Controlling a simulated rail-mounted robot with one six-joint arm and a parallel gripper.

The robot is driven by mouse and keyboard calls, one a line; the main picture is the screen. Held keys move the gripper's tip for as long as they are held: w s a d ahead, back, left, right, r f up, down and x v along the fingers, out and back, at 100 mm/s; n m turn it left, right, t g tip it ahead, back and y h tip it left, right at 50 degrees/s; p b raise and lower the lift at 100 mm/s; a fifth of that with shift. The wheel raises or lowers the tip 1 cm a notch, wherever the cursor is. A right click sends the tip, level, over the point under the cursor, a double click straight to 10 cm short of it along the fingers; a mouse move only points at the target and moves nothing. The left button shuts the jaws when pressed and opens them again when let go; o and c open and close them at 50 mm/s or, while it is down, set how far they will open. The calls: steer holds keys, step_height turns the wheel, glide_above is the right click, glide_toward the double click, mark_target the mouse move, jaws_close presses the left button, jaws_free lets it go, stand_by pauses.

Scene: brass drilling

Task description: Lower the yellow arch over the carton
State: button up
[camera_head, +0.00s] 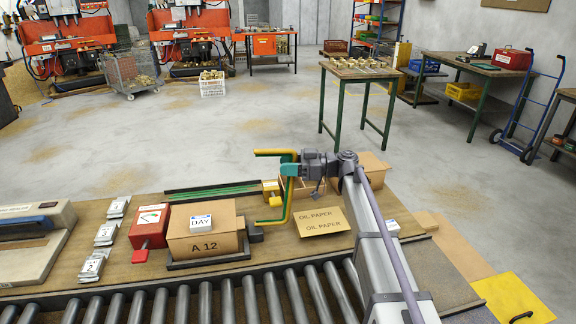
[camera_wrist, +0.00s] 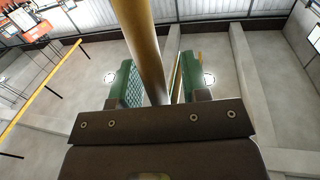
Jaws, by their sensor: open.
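A brown carton marked A 12 (camera_head: 203,246) sits on the bench in the head view, with a white DAY block (camera_head: 201,223) on top. The yellow arch (camera_head: 287,196) is right of the carton, a C-shape on its side with both arms reaching left. It is not over the carton. My gripper (camera_head: 289,169), with teal fingers, is at the arch's upright bar. In the wrist view, the yellow bar (camera_wrist: 143,45) runs between the green fingers of my gripper (camera_wrist: 155,80), which stand apart. I cannot tell if the arch touches the bench.
A dark tray edge (camera_head: 208,263) lies in front of the carton. A red box (camera_head: 150,226) stands left of it. OIL PAPER (camera_head: 323,222) lies right of the arch. Rollers (camera_head: 235,302) run along the front, and green-topped rails (camera_head: 212,190) lie behind.

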jaws_close()
stand_by(0.5)
